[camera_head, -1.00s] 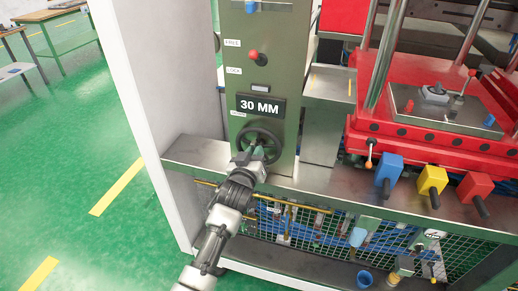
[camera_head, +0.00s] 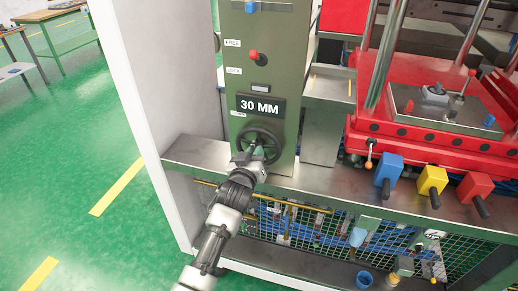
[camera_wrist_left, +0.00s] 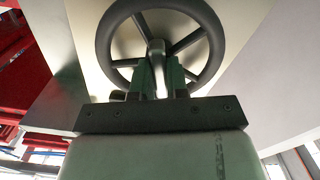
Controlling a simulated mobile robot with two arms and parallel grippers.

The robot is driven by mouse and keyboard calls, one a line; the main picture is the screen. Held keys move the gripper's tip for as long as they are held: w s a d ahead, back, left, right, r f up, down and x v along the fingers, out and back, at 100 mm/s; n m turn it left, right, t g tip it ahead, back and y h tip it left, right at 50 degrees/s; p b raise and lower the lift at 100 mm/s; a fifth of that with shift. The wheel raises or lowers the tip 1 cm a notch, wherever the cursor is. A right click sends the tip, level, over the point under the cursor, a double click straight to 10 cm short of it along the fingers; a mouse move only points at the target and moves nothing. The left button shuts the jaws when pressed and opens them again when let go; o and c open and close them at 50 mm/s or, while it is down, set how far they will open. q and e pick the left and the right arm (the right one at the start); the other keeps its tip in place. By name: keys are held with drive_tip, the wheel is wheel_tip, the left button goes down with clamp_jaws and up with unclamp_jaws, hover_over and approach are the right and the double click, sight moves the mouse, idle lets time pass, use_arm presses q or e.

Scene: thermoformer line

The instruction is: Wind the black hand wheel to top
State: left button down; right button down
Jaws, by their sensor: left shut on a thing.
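The black hand wheel (camera_head: 273,136) sits low on the green panel (camera_head: 287,124), under the "30 MM" sign (camera_head: 261,106). My left gripper (camera_head: 257,152) is in front of the wheel. In the left wrist view its fingers (camera_wrist_left: 158,75) are shut on the pale piece, which belongs to the wheel. The fingertips and the gripper hide the lower part of the wheel. My right gripper is in neither view.
A metal ledge (camera_head: 195,152) runs below the wheel. A red-knobbed lever (camera_head: 255,57) is above it on the panel. Blue (camera_head: 389,170), yellow (camera_head: 432,179) and red (camera_head: 475,186) blocks with black handles stand to the right. Open green floor (camera_head: 100,130) lies to the left.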

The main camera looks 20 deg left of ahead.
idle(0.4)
use_arm(q)
drive_tip(key=n+p, duration=0.1)
drive_tip(key=n, duration=0.2)
idle(0.3)
drive_tip(key=shift+n+p, duration=0.45)
drive_tip(key=shift+n, duration=0.95)
